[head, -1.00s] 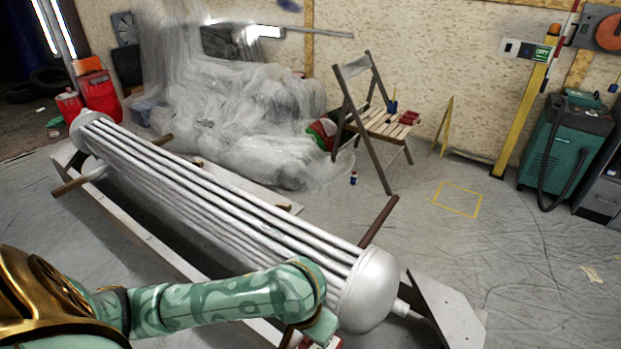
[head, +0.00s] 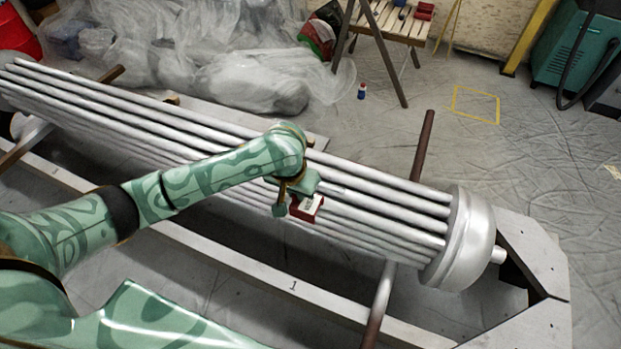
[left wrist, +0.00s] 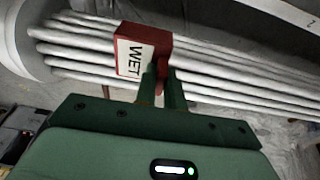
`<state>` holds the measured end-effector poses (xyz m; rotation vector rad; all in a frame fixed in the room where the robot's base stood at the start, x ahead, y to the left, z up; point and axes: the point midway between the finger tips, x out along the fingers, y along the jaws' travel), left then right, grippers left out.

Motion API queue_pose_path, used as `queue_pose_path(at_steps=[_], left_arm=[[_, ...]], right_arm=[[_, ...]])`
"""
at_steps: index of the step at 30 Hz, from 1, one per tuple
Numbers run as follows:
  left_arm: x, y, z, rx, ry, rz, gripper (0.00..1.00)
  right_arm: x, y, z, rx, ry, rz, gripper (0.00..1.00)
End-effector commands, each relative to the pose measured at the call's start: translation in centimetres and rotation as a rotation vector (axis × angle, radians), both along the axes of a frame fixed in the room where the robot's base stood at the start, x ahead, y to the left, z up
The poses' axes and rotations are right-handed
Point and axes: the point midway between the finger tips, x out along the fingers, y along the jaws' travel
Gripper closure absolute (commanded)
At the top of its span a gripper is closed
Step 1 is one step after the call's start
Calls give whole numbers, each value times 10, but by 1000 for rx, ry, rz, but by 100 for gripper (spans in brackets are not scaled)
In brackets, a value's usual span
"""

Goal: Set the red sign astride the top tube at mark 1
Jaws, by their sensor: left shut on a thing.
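The red sign (head: 307,207) has a white face. In the left wrist view the sign (left wrist: 157,38) shows the letters "WET". My left gripper (head: 296,196) is shut on it and holds it in front of the tube bundle; in the left wrist view the fingers (left wrist: 163,88) reach its lower part. I cannot tell whether the sign touches a tube. The top tube (head: 385,182) runs along the upper side of the bundle, partly hidden by my arm. Mark 1 (head: 293,286) is a black "1" on the pale front rail. My right gripper is out of view.
The bundle ends in a rounded silver cap (head: 470,240) at the right. A brown bar (head: 423,145) sticks up behind the tubes. The floor around the yellow square (head: 476,104) is clear.

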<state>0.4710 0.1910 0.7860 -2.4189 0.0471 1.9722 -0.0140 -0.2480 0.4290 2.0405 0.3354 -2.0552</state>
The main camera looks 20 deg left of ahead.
Motion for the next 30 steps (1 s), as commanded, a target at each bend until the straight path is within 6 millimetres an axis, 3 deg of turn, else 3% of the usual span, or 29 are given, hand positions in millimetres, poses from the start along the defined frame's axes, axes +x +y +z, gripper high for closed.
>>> queue_pose_path(at_steps=[1,3,6,9,15,30], left_arm=[[26,-1,-48,0,13,1,100],[58,0,-75,-1,12,0,100],[97,4,-102,1,9,-2,100],[124,8,-116,-1,4,1,100],[145,13,-119,-1,-4,3,100],[145,12,-113,-3,-7,2,100]], right_arm=[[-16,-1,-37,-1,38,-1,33],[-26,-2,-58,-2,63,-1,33],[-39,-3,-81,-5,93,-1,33],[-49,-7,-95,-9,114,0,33],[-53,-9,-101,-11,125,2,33],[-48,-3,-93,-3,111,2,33]])
